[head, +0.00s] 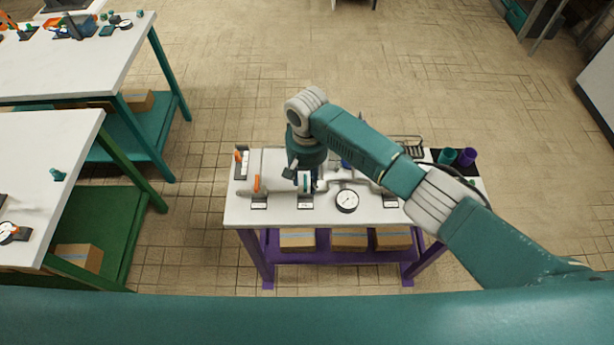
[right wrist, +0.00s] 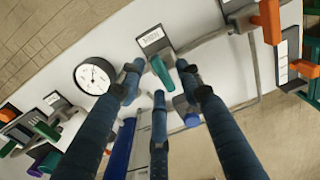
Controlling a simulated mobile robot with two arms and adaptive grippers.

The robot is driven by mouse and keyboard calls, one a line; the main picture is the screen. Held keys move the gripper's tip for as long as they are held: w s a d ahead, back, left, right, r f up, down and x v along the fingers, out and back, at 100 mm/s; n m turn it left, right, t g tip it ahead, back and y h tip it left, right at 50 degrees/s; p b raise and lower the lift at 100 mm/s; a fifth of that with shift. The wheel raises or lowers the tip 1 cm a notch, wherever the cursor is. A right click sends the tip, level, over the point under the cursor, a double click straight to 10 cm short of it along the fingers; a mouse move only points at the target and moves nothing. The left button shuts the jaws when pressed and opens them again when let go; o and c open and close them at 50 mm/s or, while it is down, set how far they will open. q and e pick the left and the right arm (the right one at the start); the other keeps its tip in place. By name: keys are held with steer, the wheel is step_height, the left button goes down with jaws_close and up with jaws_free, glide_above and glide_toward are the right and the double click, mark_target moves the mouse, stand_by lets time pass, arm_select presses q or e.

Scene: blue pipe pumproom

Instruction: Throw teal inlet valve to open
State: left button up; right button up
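The teal inlet valve handle (right wrist: 161,71) stands on its dark base beside a white label in the right wrist view. In the head view the teal handle (head: 307,177) shows near the front of the white table, partly hidden by my right gripper. My right gripper (head: 303,174) points down over the valve. In the right wrist view its fingers (right wrist: 158,82) are spread, with the teal handle in the gap between the upper two tips. I cannot tell whether any finger touches it. My left gripper is not in view.
A round gauge (head: 347,200) sits just right of the valve, and an orange handle (head: 257,184) is to its left. A blue knob (right wrist: 192,117) is close to the fingers. Teal and purple cups (head: 466,157) stand at the right.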

jaws_close()
steer(key=shift+n, duration=0.4)
steer(key=shift+n+p, duration=0.45)
steer(key=shift+n, duration=0.55)
steer(key=n, duration=0.3)
steer(key=shift+w+n+p, duration=0.15)
steer(key=shift+n+p, duration=0.15)
steer(key=n, duration=0.5)
steer(key=shift+w+a+n, duration=0.1)
steer(key=shift+a+n, duration=0.05)
steer(key=shift+n, duration=0.15)
steer(key=n, duration=0.5)
steer(key=shift+a+n, duration=0.15)
steer(key=shift+n, duration=0.55)
